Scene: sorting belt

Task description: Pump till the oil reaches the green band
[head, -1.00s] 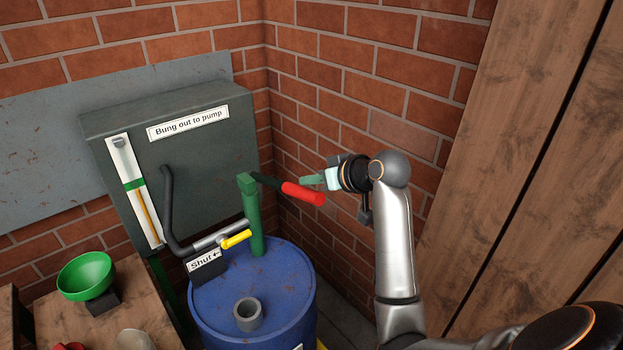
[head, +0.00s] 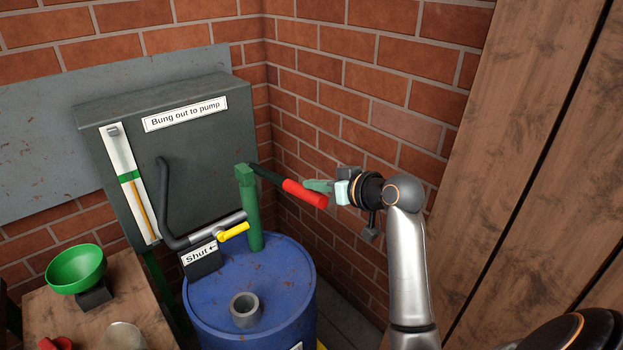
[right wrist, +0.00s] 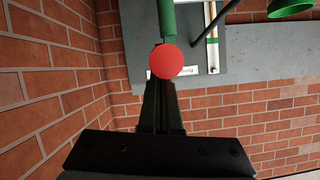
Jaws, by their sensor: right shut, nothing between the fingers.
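The pump (head: 249,215) is a green upright post on a blue drum (head: 285,290). Its handle ends in a red grip (head: 305,194) and slopes down to the right. My right gripper (head: 311,185) is shut and empty, with its fingertips beside the red grip, not around it. In the right wrist view the round red grip end (right wrist: 171,61) is just beyond the shut fingers. The white gauge (head: 120,150) has a green band (head: 130,177). The amber oil column (head: 143,212) tops out close to the band's lower edge. My left gripper is out of view.
A yellow lever (head: 234,232) sits on the pipe above a "Shut" sign (head: 199,257). A grey open collar (head: 246,313) is on the drum top. A green funnel (head: 75,269) stands on the wooden bench at left. Brick walls and wooden boards close in the right side.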

